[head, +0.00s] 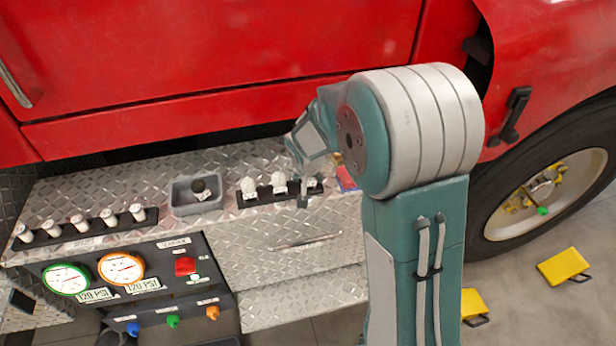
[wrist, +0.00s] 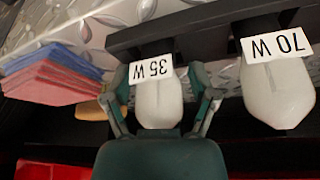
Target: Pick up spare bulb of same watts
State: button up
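A black rack (head: 262,199) on the diamond-plate step holds white bulbs. In the wrist view a white bulb labelled 35 W (wrist: 158,104) and a larger white bulb labelled 70 W (wrist: 278,92) show, with upside-down labels. My gripper (wrist: 160,80) has one finger on each side of the 35 W bulb, with gaps visible between fingers and bulb. In the head view my gripper (head: 307,187) is at the rack's right end and partly hides the bulb there. Two other bulbs, the left one (head: 249,187) and the middle one (head: 279,182), stand clear of it.
A grey tray (head: 181,209) with a dark object in it stands left of the rack. Farther left another black rack (head: 62,238) holds several white cylinders. A red and blue stack (wrist: 55,78) lies beside the 35 W bulb. The red truck body (head: 200,60) rises behind.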

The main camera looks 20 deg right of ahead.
jog(key=c, duration=0.5)
jog(key=shift+r, duration=0.1)
jog(key=shift+c, duration=0.2)
